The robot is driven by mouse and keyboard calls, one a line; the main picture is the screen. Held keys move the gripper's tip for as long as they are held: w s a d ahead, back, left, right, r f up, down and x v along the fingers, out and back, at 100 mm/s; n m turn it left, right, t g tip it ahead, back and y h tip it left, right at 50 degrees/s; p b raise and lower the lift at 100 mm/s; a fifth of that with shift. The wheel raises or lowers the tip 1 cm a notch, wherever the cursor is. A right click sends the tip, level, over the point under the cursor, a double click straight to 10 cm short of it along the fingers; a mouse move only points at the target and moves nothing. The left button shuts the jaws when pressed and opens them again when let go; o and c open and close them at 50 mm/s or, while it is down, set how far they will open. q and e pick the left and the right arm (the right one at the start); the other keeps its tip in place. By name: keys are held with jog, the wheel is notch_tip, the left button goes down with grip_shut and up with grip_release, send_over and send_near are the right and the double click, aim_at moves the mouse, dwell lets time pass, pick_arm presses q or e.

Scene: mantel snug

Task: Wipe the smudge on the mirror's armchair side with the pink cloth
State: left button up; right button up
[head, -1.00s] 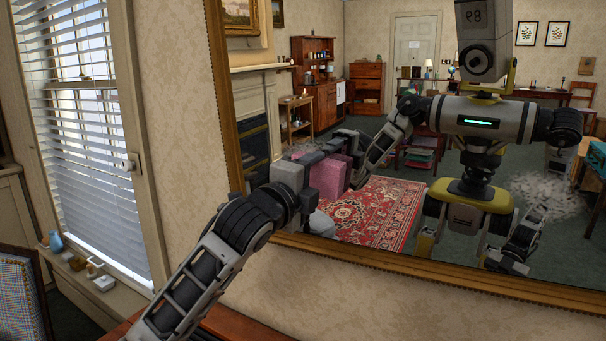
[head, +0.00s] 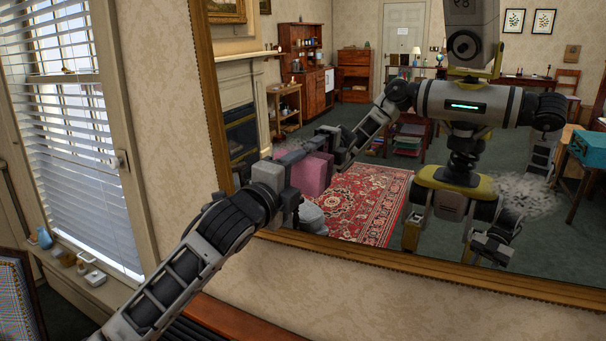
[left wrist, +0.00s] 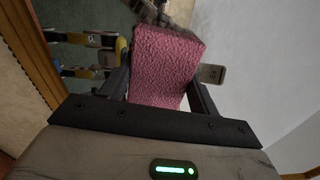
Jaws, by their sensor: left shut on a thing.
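My left gripper (head: 292,185) is shut on the pink cloth (head: 316,174) at the lower left of the mirror (head: 370,150). The cloth also fills the jaws in the left wrist view (left wrist: 166,62). I cannot tell whether it touches the glass. A faint pale smudge (head: 291,143) shows just above the gripper, on the window side, partly hidden by it. A larger grey-white smudge (head: 528,195) lies at the mirror's right. The plaid armchair (head: 16,300) stands at the lower left. My right gripper shows only as a reflection.
The mirror's gilt frame (head: 212,100) runs down the left and along the bottom. A window with blinds (head: 75,150) and a sill with a blue vase (head: 45,238) are at the left. A wooden surface (head: 235,318) lies below. The rug, furniture and robot in the glass are reflections.

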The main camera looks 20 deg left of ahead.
aim_at(309, 165)
pick_arm(q)
jog(key=shift+w+a+r, duration=0.15)
jog(key=shift+a+r, duration=0.2)
jog(key=shift+a, duration=0.9)
jog(key=shift+w+a+r, duration=0.15)
jog(key=shift+a+r, duration=0.2)
jog(key=shift+a, duration=0.85)
jog(key=shift+w+a+r, duration=0.15)
jog(key=shift+a+r, duration=0.2)
jog(key=shift+a, duration=0.9)
jog(key=shift+s+d+r, duration=0.1)
jog(key=shift+s+d, duration=0.15)
jog(key=shift+d, duration=1.5)
jog(key=shift+s+d+r, duration=0.15)
jog(key=shift+s+d, duration=0.1)
jog(key=shift+d, duration=1.5)
jog(key=shift+s+d+r, duration=0.1)
jog(key=shift+s+d, duration=0.15)
jog(key=shift+d, duration=1.5)
jog(key=shift+a, duration=0.1)
jog(key=w+a, duration=0.1)
jog(key=a, duration=0.9)
jog(key=shift+w+a+f, duration=0.15)
jog(key=shift+w+f, duration=0.05)
jog(key=shift+f, duration=0.2)
